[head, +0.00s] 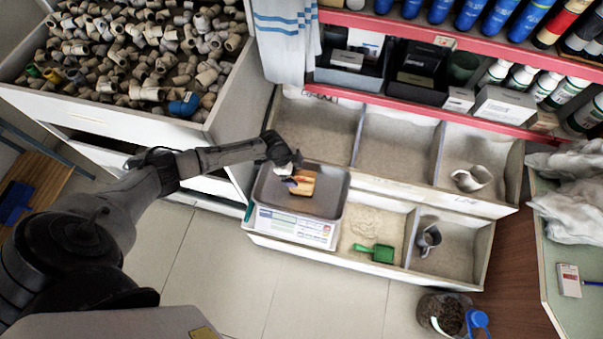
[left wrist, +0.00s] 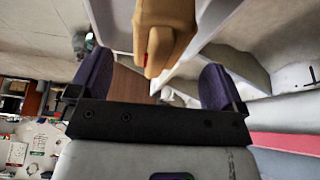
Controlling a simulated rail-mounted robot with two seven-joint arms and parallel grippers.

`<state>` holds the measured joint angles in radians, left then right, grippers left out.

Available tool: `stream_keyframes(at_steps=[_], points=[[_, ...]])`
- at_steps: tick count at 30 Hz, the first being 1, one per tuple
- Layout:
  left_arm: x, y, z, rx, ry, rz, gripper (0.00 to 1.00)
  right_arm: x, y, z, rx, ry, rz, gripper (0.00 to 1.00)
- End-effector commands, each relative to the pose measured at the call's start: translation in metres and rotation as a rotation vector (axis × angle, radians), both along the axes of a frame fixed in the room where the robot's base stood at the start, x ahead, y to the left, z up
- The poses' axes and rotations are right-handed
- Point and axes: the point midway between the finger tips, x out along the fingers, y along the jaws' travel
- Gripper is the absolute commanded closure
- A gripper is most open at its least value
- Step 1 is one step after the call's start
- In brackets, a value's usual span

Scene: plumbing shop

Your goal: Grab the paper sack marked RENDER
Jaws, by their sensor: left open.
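A small tan paper sack (head: 306,187) sits in the grey metal pan (head: 325,204) of a scale. I cannot read any marking on it. My left gripper (head: 291,182) is at the sack's left side in the head view and hides part of it. In the left wrist view my left gripper (left wrist: 156,78) is open, its two purple fingers wide apart. The sack (left wrist: 166,28) shows there just beyond the fingertips, its narrow end in line with the gap, with a bit of red on its edge. Whether a finger touches it I cannot tell. My right gripper is not in view.
The scale (head: 293,228) stands at the left of bins of powder. A green scoop (head: 374,253) and metal scoops (head: 472,179) lie in the bins. A drawer of pipe fittings (head: 130,50) is at upper left. A bucket (head: 445,313) stands on the floor.

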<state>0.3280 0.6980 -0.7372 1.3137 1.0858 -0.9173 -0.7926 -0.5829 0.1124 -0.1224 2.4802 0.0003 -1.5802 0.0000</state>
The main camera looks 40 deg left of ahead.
Motion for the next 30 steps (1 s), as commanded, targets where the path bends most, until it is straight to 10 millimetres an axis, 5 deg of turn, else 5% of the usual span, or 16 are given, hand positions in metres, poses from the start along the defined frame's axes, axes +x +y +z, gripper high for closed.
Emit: stream_keyframes(at_steps=[15, 25, 30], points=[[0.009, -0.013, -0.043, -0.002, -0.001, 0.000, 0.04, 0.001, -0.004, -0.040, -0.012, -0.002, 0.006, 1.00], [0.010, -0.015, -0.045, -0.001, -0.001, 0.000, 0.04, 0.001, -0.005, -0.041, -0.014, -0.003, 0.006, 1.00], [0.010, -0.015, -0.045, -0.001, -0.001, 0.000, 0.20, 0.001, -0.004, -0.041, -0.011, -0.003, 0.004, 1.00]])
